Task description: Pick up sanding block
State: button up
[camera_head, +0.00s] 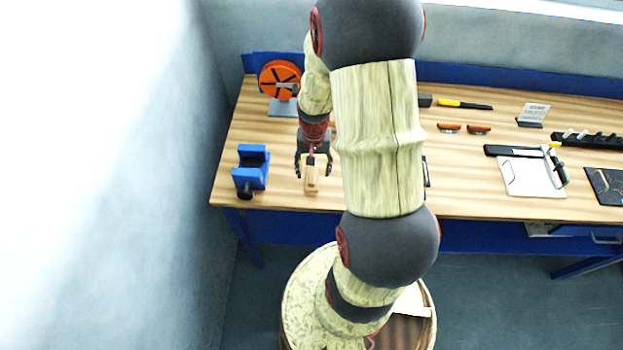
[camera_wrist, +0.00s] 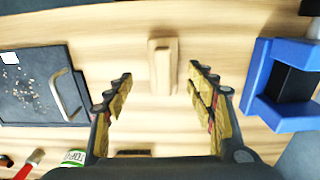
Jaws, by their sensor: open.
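The sanding block (camera_wrist: 163,68) appears to be the pale wooden block with a narrower raised grip on top. It lies on the wooden bench in the wrist view, between and beyond my fingertips. In the head view the same pale block (camera_head: 311,178) shows near the front left of the bench, just below my gripper (camera_head: 313,162). My gripper (camera_wrist: 161,76) is open, with one finger to each side of the block and visible gaps between. Nothing is held. I cannot tell exactly how far the fingertips are above the bench.
A blue vise (camera_head: 251,170) stands left of the block; it shows at right in the wrist view (camera_wrist: 288,84). A dark speckled board with a metal handle (camera_wrist: 40,85) lies opposite. An orange disc (camera_head: 280,79) stands behind. My arm hides the bench middle.

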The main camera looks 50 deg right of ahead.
aim_at(312, 174)
jog(key=f, duration=0.4)
jog(key=shift+w, duration=0.3)
jog(key=shift+c, duration=1.2)
jog(key=c, duration=1.1)
jog(key=shift+r, duration=0.1)
